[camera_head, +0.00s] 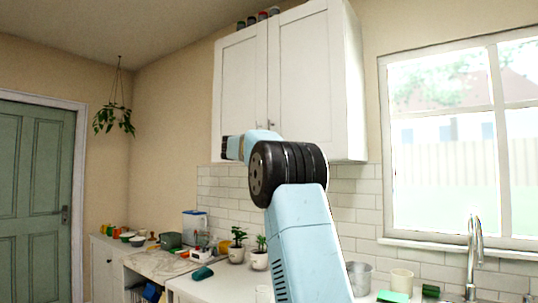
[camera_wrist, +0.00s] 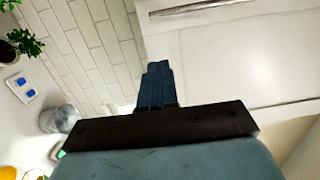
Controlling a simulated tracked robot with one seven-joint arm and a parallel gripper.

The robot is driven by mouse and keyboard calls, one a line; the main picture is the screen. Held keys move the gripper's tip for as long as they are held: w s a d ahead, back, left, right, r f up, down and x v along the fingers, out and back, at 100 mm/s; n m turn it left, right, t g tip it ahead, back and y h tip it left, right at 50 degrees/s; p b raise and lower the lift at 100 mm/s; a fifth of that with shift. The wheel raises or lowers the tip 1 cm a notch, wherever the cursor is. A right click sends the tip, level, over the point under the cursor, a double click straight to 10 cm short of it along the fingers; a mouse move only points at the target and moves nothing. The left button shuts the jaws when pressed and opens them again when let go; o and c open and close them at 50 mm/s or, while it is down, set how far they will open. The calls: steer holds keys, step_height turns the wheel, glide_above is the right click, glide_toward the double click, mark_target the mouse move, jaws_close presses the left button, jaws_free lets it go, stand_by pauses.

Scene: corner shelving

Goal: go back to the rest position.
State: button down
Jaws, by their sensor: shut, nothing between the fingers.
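My gripper shows in the wrist view (camera_wrist: 157,72), with its two dark blue fingers together and nothing between them. It is in front of the white wall cabinet (camera_wrist: 225,60) and the tiled wall. In the head view my light blue arm rises from the bottom, bends at a black joint and points away to the left. There the arm's end is in front of the lower part of the white cabinet (camera_head: 240,90), whose two doors are shut. The fingers are hard to make out in the head view. Whether they touch the cabinet cannot be told.
A faucet (camera_head: 473,255) stands by the window at right. A hanging plant (camera_head: 114,118) and a green door (camera_head: 35,200) are at left.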

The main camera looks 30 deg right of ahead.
steer(key=s+a+r+n+t+y, duration=0.2)
steer(key=s+a+n+t+y, duration=0.15)
steer(key=a+n, duration=0.2)
steer(key=s+a+r+n+t+y, duration=0.25)
steer(key=a+n+t, duration=0.2)
steer(key=a, duration=0.25)
steer(key=s+a+f+n+y, duration=0.3)
steer(key=s+a+n+y, duration=0.3)
steer(key=s+a+n, duration=0.1)
steer(key=s+a+f+n+g+y, duration=0.3)
steer(key=s+a+f+n+g, duration=0.15)
steer(key=s+f, duration=0.65)
steer(key=s+a+f+n+g+y, duration=0.25)
steer(key=s+a+f+n, duration=0.3)
steer(key=s+f, duration=0.6)
steer(key=s+d+f+n+g+h, duration=0.2)
steer(key=s+f+g, duration=0.3)
steer(key=s+f, duration=0.9)
steer(key=s+d, duration=0.1)
steer(key=s, duration=0.3)
steer(key=shift+f+n, duration=0.3)
steer(key=shift+f, duration=0.1)
steer(key=shift+w, duration=0.1)
